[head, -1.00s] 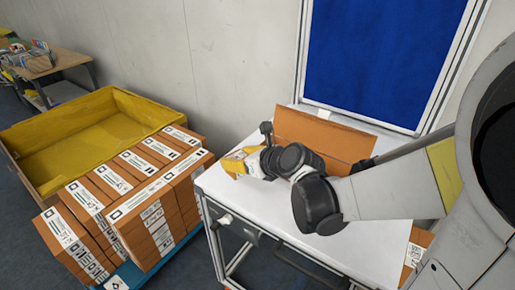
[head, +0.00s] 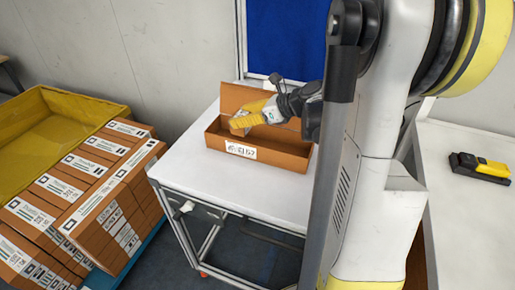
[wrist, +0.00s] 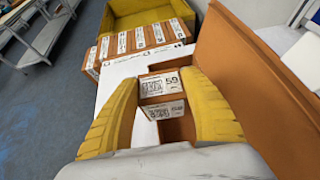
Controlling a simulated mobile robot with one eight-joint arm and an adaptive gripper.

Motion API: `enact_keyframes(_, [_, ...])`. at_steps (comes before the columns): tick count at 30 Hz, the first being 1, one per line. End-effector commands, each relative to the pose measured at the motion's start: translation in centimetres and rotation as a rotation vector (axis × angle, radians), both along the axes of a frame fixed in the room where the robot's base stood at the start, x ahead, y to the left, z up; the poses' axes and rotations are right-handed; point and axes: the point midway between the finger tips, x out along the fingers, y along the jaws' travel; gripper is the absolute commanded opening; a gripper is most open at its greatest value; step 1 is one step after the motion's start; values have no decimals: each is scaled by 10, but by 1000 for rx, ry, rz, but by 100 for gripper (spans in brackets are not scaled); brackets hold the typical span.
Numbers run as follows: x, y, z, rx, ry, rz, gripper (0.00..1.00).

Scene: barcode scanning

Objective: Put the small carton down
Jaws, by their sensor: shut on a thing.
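My gripper (head: 248,122) has yellow fingers and is over the open brown box on the white table, near the left part of its opening. In the wrist view my gripper (wrist: 162,86) is shut on the small carton (wrist: 163,84), a brown carton with white printed labels. The carton sits between the two fingertips. The lid also shows in the wrist view (wrist: 262,85). Whether the carton touches the box floor is unclear.
The white table (head: 180,165) is bare left of and in front of the box. Stacked labelled cartons (head: 85,190) and a yellow bin (head: 50,125) stand at left. A blue panel (head: 285,40) rises behind. A black-and-yellow device (head: 480,167) lies on the right-hand table (head: 460,215).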

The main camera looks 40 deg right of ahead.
Motion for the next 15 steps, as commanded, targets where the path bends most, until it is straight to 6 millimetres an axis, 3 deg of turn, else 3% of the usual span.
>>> enact_keyframes(1, [-6,-19,2,2,0,7,17])
enact_keyframes(6, [-20,-49,6,0,0,44,17])
enact_keyframes(8, [-22,-53,1,1,1,48,17])
enact_keyframes(15, [-23,-55,-45,1,0,54,17])
